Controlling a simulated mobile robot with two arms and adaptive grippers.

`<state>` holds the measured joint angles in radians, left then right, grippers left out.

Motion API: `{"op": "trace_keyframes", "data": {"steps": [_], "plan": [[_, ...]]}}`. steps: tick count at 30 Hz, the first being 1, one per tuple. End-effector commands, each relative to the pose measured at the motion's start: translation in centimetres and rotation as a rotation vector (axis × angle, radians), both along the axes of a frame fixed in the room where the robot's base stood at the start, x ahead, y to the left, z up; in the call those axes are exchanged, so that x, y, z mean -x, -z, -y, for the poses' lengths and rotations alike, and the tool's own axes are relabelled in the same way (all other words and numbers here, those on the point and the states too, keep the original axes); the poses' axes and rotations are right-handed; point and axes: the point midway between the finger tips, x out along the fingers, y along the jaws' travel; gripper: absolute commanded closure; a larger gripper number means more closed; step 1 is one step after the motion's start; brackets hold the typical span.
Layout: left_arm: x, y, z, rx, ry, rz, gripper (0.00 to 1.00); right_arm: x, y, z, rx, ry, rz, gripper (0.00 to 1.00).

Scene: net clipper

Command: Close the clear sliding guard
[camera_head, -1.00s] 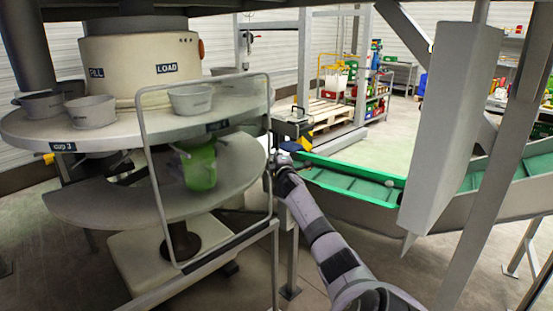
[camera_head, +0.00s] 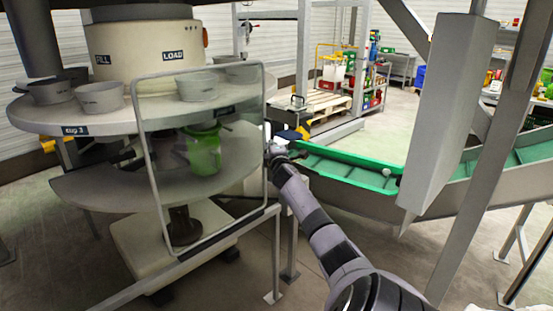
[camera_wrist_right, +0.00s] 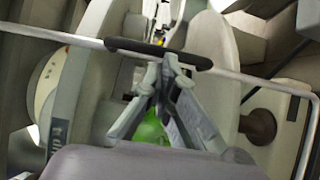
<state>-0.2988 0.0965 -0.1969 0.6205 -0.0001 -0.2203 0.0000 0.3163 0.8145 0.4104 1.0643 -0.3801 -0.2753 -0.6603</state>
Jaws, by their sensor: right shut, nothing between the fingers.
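The clear sliding guard (camera_head: 154,150) is an upright see-through panel in a thin metal frame, in front of the right part of the round machine. The machine's left part is uncovered. My right gripper (camera_head: 270,146) is at the guard's right edge in the head view. In the right wrist view, the gripper (camera_wrist_right: 172,62) is shut and empty, its fingertips at the dark handle (camera_wrist_right: 130,46) on the guard's frame bar. They appear to touch the handle, but exact contact is unclear. My left gripper is out of view.
Grey cups (camera_head: 100,98) stand on the machine's round upper table (camera_head: 30,118). A green object (camera_head: 204,150) shows through the guard. A metal rail (camera_head: 225,235) runs below the guard. A green-lined chute (camera_head: 345,170) and a slanted grey post (camera_head: 490,170) are at the right.

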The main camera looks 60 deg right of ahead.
Motion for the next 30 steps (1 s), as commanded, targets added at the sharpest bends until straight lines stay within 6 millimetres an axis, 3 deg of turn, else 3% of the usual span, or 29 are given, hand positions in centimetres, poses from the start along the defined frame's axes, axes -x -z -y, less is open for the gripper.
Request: {"op": "trace_keyframes", "data": {"steps": [4, 12, 21, 30], "plan": [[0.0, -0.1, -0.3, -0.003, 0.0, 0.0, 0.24, 1.1, 0.3, -1.1, -0.003, 0.001, -0.005, 1.0], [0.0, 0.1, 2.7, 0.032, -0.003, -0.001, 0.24, 3.6, 0.4, -4.0, -0.002, 0.002, -0.006, 1.0], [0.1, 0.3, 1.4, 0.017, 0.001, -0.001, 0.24, 5.7, 0.3, -6.3, -0.003, 0.004, -0.004, 1.0], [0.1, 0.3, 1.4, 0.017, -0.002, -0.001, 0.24, 5.6, 1.0, -6.9, -0.01, 0.003, -0.005, 1.0]]}}
